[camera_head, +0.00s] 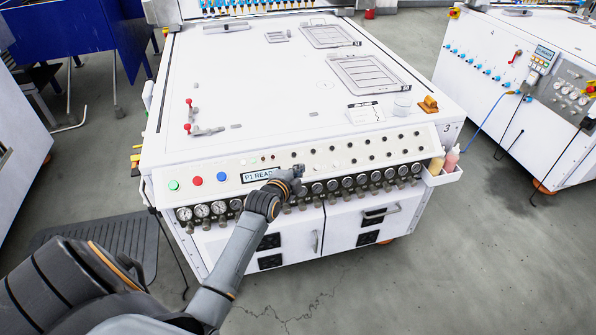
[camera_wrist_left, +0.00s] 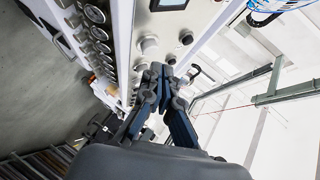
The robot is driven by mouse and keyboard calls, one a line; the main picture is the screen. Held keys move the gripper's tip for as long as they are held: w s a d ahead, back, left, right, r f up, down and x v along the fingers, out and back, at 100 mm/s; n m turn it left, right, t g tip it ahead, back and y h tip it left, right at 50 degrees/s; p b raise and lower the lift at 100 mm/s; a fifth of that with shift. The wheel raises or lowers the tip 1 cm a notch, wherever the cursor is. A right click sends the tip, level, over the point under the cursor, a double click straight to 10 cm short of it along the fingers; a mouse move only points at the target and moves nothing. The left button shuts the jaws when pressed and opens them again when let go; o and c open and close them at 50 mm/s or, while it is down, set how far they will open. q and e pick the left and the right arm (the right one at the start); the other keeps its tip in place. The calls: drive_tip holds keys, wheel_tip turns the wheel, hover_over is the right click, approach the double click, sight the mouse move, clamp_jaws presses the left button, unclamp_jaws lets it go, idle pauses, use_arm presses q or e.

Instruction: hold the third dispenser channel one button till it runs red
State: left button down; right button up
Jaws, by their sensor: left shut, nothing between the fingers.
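The third dispenser is a large white cabinet (camera_head: 255,100) marked 3, with a sloped front panel (camera_head: 228,166). Its display (camera_head: 257,175) reads P1 READ, the rest covered by my left gripper. Green (camera_head: 173,184), red (camera_head: 197,181) and blue (camera_head: 221,177) buttons sit left of the display. Rows of small dark buttons (camera_head: 371,153) run to the right. My left gripper (camera_head: 298,170) is shut and empty, its tips at the panel just right of the display. In the left wrist view the closed fingers (camera_wrist_left: 160,75) are near a round grey knob (camera_wrist_left: 149,43). I cannot tell whether they touch anything.
A row of gauges (camera_head: 218,208) runs under the panel. A side tray (camera_head: 441,175) holds a yellow and a pink bottle. A clear cup (camera_head: 402,106) and an orange block (camera_head: 429,104) stand on top. Another white dispenser (camera_head: 480,75) is at right. Floor (camera_head: 480,250) at front right is clear.

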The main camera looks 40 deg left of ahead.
use_arm(q)
drive_tip(key=shift+f, duration=0.1)
drive_tip(key=shift+w+a+f, duration=0.2)
drive_tip(key=shift+f, duration=0.05)
idle(0.4)
drive_tip(key=shift+w+a+f+b, duration=0.15)
drive_tip(key=shift+a+f+b, duration=0.05)
drive_tip(key=shift+f+b, duration=0.3)
idle(0.5)
idle(0.5)
idle(2.8)
